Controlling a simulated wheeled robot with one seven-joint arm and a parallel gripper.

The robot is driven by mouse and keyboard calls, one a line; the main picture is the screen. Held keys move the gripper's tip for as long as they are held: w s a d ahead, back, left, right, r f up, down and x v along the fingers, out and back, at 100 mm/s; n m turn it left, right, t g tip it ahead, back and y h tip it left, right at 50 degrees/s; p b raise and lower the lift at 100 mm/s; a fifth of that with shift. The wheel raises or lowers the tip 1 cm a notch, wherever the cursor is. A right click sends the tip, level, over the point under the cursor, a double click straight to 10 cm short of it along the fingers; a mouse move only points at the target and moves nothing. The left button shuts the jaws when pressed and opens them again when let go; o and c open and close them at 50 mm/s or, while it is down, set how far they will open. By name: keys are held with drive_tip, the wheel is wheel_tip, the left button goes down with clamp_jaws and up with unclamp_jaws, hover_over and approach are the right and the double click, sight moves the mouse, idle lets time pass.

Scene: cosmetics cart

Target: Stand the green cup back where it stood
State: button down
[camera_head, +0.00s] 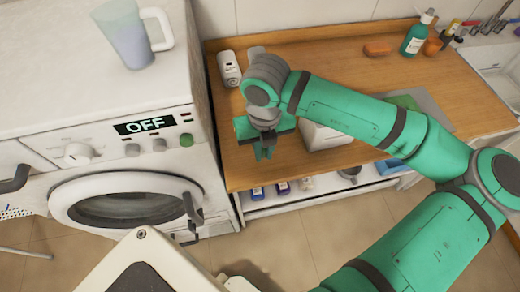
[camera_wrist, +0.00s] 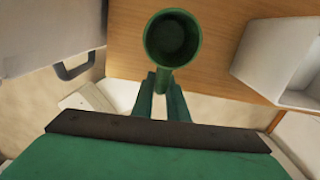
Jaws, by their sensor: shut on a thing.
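In the wrist view, the green cup (camera_wrist: 172,36) is upright, its open mouth facing the camera. It appears empty. In the head view, my gripper (camera_head: 264,150) points down near the front left edge of the wooden counter (camera_head: 310,75). There the cup cannot be made out apart from the green gripper. Whether the cup's base touches the counter cannot be told.
A white box (camera_head: 323,136) stands on the counter just right of my gripper; the wrist view shows it too (camera_wrist: 280,50). The washing machine (camera_head: 90,85), bearing a measuring jug (camera_head: 128,38), is at left. A white bottle (camera_head: 229,68) stands behind. A sponge (camera_head: 377,48) and green bottle (camera_head: 415,40) are far right.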

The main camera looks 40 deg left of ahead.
drive_tip(key=shift+w+a+f, duration=0.25)
drive_tip(key=shift+a+f, duration=0.1)
drive_tip(key=shift+f, duration=0.2)
drive_tip(key=shift+w+a+f, duration=0.25)
drive_tip(key=shift+a+f, duration=0.05)
drive_tip(key=shift+f, duration=0.2)
drive_tip(key=f, duration=0.3)
drive_tip(key=shift+w+a+f, duration=0.1)
drive_tip(key=shift+w+a, duration=0.05)
drive_tip(key=shift+w, duration=0.05)
drive_tip(key=shift+s, duration=0.1)
drive_tip(key=shift+f, duration=0.1)
drive_tip(key=c, duration=1.7)
unclamp_jaws()
drive_tip(key=shift+s, duration=0.1)
drive_tip(key=shift+c, duration=0.2)
